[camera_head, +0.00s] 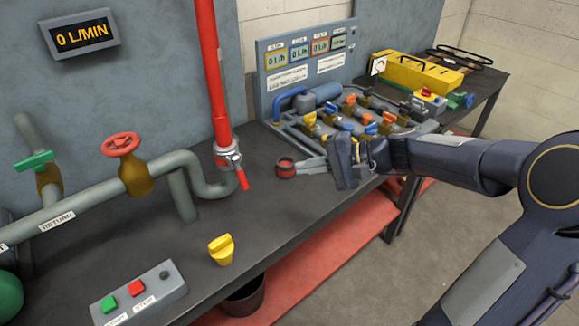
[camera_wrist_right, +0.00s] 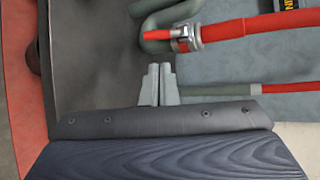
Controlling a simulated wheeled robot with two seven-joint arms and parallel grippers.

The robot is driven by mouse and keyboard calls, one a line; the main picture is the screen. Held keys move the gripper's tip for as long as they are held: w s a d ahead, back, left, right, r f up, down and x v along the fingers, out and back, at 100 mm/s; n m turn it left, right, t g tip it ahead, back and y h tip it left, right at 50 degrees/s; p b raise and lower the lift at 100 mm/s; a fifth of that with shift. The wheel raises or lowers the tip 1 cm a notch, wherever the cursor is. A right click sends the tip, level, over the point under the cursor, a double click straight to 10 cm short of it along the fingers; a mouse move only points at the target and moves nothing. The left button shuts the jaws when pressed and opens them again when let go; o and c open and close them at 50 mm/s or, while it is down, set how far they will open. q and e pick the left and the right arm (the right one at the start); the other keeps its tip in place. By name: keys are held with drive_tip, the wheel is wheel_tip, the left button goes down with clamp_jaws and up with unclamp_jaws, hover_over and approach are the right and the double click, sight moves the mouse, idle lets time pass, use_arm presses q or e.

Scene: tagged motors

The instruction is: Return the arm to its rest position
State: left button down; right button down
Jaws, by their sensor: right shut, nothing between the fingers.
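My right arm comes in from the right in the head view. Its gripper (camera_head: 302,165) is over the dark bench, left of the valve manifold. In the right wrist view the two pale grey fingers (camera_wrist_right: 158,72) are together, with nothing between them. A small round red-rimmed thing (camera_head: 286,167) shows just past the fingertips in the head view; I cannot tell whether they touch it. It does not show in the right wrist view. My left gripper is not in view.
The red hose (camera_head: 207,60) with a metal clamp stands left of the gripper. The manifold (camera_head: 365,122) with coloured valves is close behind it. The bench's front middle is clear.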

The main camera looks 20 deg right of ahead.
drive_tip(key=s+a+f+n+g+h+p, duration=0.1)
drive_tip(key=s+n+h, duration=0.6)
drive_tip(key=s, duration=1.7)
drive_tip(key=shift+a+f+n+g+p, duration=0.3)
drive_tip(key=shift+a+f+n+p, duration=0.2)
drive_tip(key=shift+p, duration=0.75)
